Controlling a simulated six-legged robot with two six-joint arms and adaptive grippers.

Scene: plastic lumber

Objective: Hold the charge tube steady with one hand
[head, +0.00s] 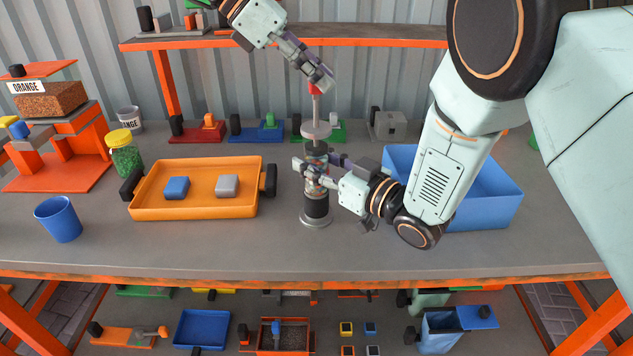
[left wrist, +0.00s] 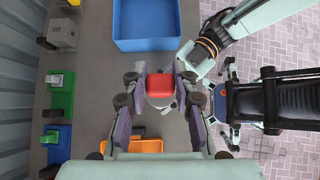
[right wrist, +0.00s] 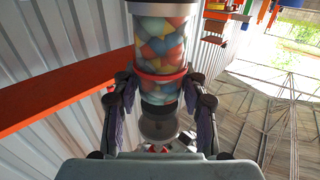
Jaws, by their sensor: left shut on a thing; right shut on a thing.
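The charge tube (head: 317,208) stands upright on the grey table, with a dark lower part and a round grey base. In the right wrist view its clear wall (right wrist: 162,40) shows coloured pellets and a red band. My right gripper (head: 312,172) is shut around the tube's middle from the right; its fingers (right wrist: 158,90) flank the tube. A plunger rod with a grey disc (head: 316,130) rises above the tube to a red knob (head: 314,89). My left gripper (head: 320,80) is shut on this knob from above; the knob (left wrist: 160,86) shows between its fingers.
An orange tray (head: 145,205) with a blue and a grey block lies left of the tube. A blue bin (head: 490,205) stands behind my right arm. A blue cup (head: 60,220) and a green-filled jar (head: 125,158) stand further left. An orange-edged shelf (head: 380,43) runs behind.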

